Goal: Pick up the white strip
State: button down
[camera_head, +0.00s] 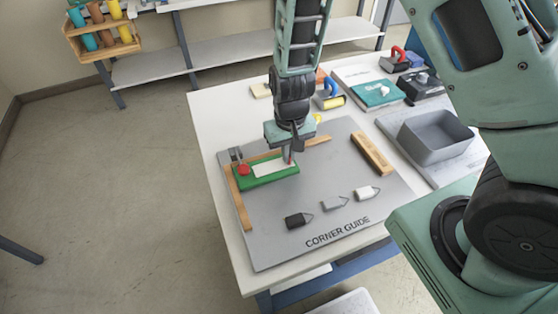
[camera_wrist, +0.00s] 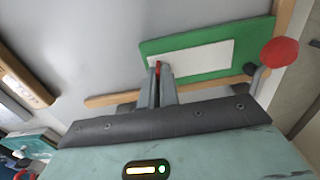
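The white strip (camera_head: 274,168) lies flat on a green block (camera_head: 258,181) on the grey corner guide board. It also shows on the green block in the wrist view (camera_wrist: 192,57). My gripper (camera_head: 289,157) points down at the strip's right end in the head view. In the wrist view my gripper (camera_wrist: 160,75) has its two fingers close together at the strip's left end, with a thin red piece (camera_wrist: 158,68) at their tips. I cannot tell whether the fingers press on it or stand slightly apart around it. The fingers partly hide that end.
A red knob (camera_head: 243,170) sits at the green block's left end. Wooden rails (camera_head: 240,200) edge the block. A wooden bar (camera_head: 371,154), several small pointed pieces (camera_head: 333,202) and a grey bin (camera_head: 434,137) lie to the right. The board's middle is mostly clear.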

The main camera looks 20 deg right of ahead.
jog(key=shift+r, duration=0.15)
notch_tip(320, 180, up, 11)
dwell(0.6)
jog(key=shift+r+p, duration=0.15)
jog(key=shift+p, duration=0.3)
jog(key=shift+r+p, duration=1.65)
jog(key=shift+r, duration=0.05)
jog(key=shift+f, duration=0.1)
